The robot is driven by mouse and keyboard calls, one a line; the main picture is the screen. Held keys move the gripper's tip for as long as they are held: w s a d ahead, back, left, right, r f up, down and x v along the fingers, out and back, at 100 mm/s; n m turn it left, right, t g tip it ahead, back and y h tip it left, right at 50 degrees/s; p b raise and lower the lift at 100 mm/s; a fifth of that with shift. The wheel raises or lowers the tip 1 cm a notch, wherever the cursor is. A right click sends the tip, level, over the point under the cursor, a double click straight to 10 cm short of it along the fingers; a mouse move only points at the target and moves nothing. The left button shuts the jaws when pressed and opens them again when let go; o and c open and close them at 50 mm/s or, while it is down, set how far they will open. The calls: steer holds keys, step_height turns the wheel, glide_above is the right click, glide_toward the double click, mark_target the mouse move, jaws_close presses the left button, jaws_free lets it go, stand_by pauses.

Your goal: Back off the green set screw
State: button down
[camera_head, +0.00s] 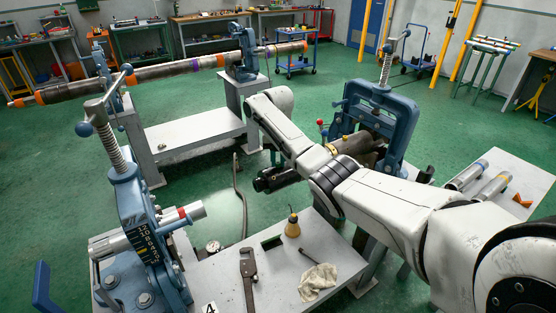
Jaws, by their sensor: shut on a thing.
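The green set screw cannot be made out for certain. A blue vise (403,118) stands at the right with a brownish pipe (372,158) in its frame. A small red knob (321,122) and a yellow part (345,139) show beside that pipe. A dark cylinder (272,180) with a hint of green at its left end sticks out below my arm; I cannot tell what it belongs to. My white arm reaches in from the lower right and covers the area in front of the vise. My gripper cannot be picked out; the arm seems to hide it.
A second blue vise (128,205) at the left holds a short metal pipe (185,214). A long banded pipe (150,72) spans behind. Green floor is open beyond.

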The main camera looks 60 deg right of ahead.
mark_target(278, 162)
steer(key=shift+s+a+f+n, duration=0.1)
steer(key=shift+f+n, duration=0.2)
steer(key=shift+n, duration=0.2)
steer(key=c, duration=1)
jaws_free()
steer(key=shift+r, duration=0.15)
step_height(278, 162, up, 11)
steer(key=shift+f+b, duration=0.15)
steer(key=shift+b, duration=0.3)
